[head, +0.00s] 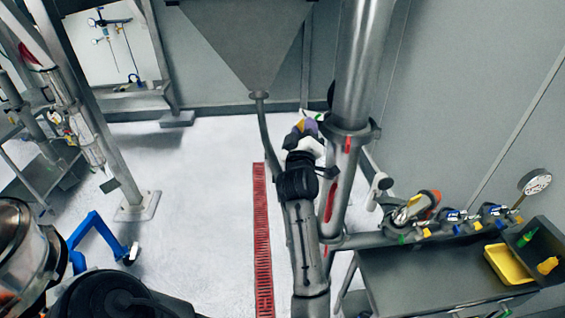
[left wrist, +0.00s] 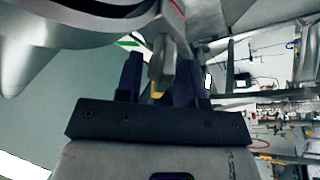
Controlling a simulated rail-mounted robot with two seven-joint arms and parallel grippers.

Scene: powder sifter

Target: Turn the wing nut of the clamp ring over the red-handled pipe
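The steel pipe (head: 362,70) stands right of centre in the head view, with a clamp ring (head: 352,128) around it. A red handle (head: 331,200) shows lower on the pipe. My left gripper (head: 309,126) is at the left of the ring, partly hidden by its own wrist. In the left wrist view, its two dark purple fingers (left wrist: 160,76) stand apart, on either side of a metal piece that looks like the wing nut (left wrist: 163,62). A gap shows at the left finger; contact at the right one is unclear. My right gripper is not in view.
A grey hopper (head: 245,40) hangs left of the pipe, its outlet tube running down close to my wrist. A grey bench (head: 420,280) with a yellow tray (head: 508,264), valves and a gauge (head: 535,182) stands at right. The floor (head: 200,210) left of the red grate (head: 263,240) is mostly clear.

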